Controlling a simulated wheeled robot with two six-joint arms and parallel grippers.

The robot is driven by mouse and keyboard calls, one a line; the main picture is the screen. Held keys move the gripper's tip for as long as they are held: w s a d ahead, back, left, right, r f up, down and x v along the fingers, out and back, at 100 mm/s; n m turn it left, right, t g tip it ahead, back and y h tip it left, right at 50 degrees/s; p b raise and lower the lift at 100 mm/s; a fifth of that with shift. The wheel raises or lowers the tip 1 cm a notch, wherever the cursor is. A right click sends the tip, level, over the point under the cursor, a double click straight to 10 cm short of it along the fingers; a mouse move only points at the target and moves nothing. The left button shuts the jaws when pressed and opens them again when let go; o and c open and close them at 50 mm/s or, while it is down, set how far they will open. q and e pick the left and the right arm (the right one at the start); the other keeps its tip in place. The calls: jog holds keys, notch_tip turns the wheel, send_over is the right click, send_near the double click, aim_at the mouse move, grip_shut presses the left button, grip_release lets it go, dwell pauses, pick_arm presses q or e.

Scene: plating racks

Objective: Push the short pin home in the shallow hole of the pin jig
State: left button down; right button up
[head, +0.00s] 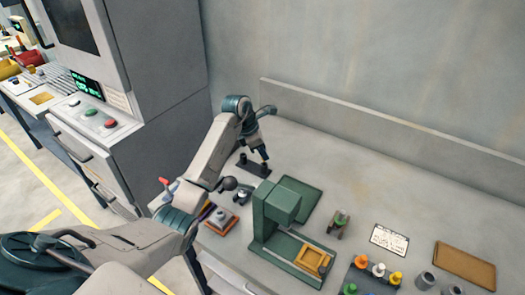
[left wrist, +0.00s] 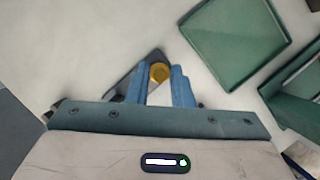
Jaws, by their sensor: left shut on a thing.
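My left gripper (head: 264,157) reaches down over a dark plate, which looks like the pin jig (head: 250,168), near the back left of the bench. In the left wrist view the blue fingers (left wrist: 161,88) are shut on a round, brass-coloured piece seen end-on, which looks like the short pin (left wrist: 160,72). Part of the dark jig (left wrist: 124,82) shows behind and beside the fingers. The pin's lower end and the holes are hidden, so I cannot tell how deep the pin sits. My right gripper is not in view.
A green press (head: 275,209) stands right of the jig, with a flat green tray (head: 300,196) behind it. Small fixtures stand in front of the jig. A rack (head: 366,281) with coloured pieces and a brown board (head: 464,264) are at right. The bench behind is clear.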

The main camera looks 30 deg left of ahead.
pick_arm(q)
jog(key=shift+b, duration=0.3)
dwell(0.6)
jog(key=shift+f+b, duration=1.25)
jog(key=shift+f, duration=0.2)
jog(key=c, duration=1.2)
grip_release()
jog(key=b+v, duration=0.3)
jog(key=v, duration=0.7)
jog(key=shift+a+r, duration=0.1)
jog(key=shift+r, duration=0.3)
jog(key=shift+s+f, duration=0.1)
